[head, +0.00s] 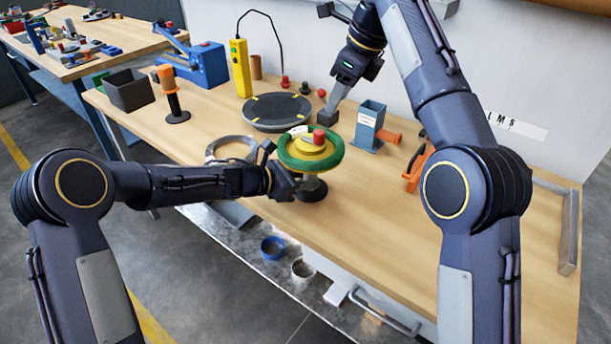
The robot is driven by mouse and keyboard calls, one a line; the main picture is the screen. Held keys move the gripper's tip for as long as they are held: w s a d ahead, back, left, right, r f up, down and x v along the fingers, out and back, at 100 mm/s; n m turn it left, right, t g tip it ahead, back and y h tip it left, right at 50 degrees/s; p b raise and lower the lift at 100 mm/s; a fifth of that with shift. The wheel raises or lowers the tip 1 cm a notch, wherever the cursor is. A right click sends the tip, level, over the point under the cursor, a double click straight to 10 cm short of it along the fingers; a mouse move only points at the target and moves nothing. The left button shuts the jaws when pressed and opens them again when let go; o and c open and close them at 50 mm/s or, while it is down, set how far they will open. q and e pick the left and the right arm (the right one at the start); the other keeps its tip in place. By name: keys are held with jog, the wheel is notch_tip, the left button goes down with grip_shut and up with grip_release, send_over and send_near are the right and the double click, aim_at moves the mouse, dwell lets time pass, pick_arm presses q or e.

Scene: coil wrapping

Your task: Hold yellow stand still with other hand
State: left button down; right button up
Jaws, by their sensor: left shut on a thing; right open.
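The yellow stand (308,146) is upright at the middle of the table, with a red knob (319,136) on top and a dark round foot below. A green coil ring (331,162) with a white label surrounds its yellow top. My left gripper (287,173) is at the stand's left side, shut on it below and beside the ring; the exact contact is partly hidden. My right gripper (326,63) is wide open and empty, above and behind the stand, its lower finger over the table near the black turntable.
The black turntable (276,110) and a pale ring (230,147) lie behind and left of the stand.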

aim_at(319, 131)
jog(key=f+n+g+y, duration=0.1)
jog(key=f+n, duration=0.1)
jog(key=n, duration=0.2)
jog(key=w+d+f+n+g+y, duration=0.1)
jog(key=f+n, duration=0.1)
jog(key=n, duration=0.2)
jog(key=w+f+n+y, duration=0.1)
jog(key=f+n, duration=0.1)
jog(key=n, duration=0.2)
jog(key=shift+d+f+g+y, duration=0.3)
jog(key=shift+g+y, duration=0.1)
jog(key=w+d+f+n+g+y, duration=0.1)
jog(key=d+f+n+y, duration=0.2)
jog(key=n, duration=0.8)
jog(key=w+d+f+n+g+y, duration=0.15)
jog(key=n+y, duration=0.45)
jog(key=n, duration=0.6)
jog(key=a+n, duration=0.2)
jog(key=a, duration=0.1)
jog(key=s+a+n, duration=0.1)
jog(key=a+n, duration=0.2)
jog(key=s+a+n+y, duration=0.1)
jog(key=a+n, duration=0.2)
jog(key=shift+s+a+r+g, duration=0.2)
jog(key=shift+s+a+g, duration=0.05)
jog(key=shift+a, duration=0.15)
